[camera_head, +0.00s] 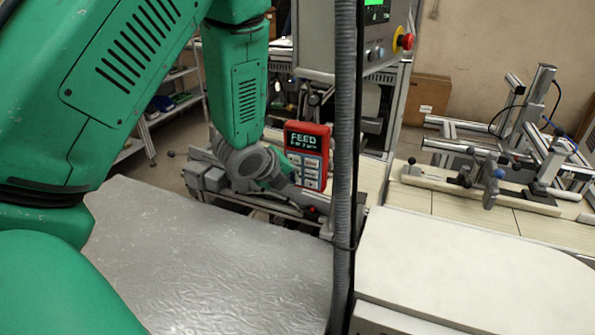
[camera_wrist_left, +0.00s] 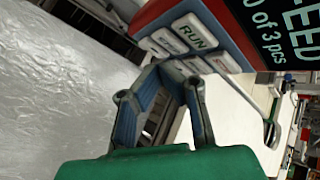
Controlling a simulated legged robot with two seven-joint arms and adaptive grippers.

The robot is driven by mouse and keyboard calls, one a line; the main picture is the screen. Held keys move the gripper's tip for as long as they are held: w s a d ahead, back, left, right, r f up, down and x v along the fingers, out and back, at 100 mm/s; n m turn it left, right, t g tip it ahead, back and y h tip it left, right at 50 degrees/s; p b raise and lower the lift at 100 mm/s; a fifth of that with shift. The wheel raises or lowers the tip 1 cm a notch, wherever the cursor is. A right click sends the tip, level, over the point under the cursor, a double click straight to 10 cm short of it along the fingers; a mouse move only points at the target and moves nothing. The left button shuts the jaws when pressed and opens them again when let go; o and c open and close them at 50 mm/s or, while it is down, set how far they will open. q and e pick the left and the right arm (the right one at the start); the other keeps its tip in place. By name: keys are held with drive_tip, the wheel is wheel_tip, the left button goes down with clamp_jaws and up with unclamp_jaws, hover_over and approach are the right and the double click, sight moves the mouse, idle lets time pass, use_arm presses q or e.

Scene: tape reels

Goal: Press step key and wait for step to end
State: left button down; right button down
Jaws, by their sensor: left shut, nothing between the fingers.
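The red control box (camera_head: 307,155) stands past my left wrist in the head view. Its dark screen reads FEED, with rows of pale keys below. In the left wrist view the screen (camera_wrist_left: 283,28) reads FEED and "0 of 3 pcs", and one white key reads RUN (camera_wrist_left: 195,32). The other keys' labels are too small or angled to read, so I cannot tell which is the step key. My left gripper (camera_wrist_left: 175,72) is shut and empty, its fingertips just below the keys in that view. I cannot tell whether they touch one. My right gripper is not in view.
A silvery textured surface (camera_head: 215,255) lies in front, with a white panel (camera_head: 470,270) to the right. A grey conduit (camera_head: 344,150) runs vertically through the middle. A cabinet with a red stop button (camera_head: 405,41) hangs above. A metal frame fixture (camera_head: 500,160) stands at right.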

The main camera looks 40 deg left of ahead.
use_arm(q)
drive_tip(key=shift+w+d+r, duration=0.2)
drive_tip(key=shift+w, duration=0.15)
drive_tip(key=shift+w+a+f, duration=0.1)
drive_tip(key=shift+a+f, duration=0.05)
drive_tip(key=shift+a, duration=0.35)
idle(0.5)
drive_tip(key=shift+w+d, duration=0.2)
drive_tip(key=shift+d, duration=0.1)
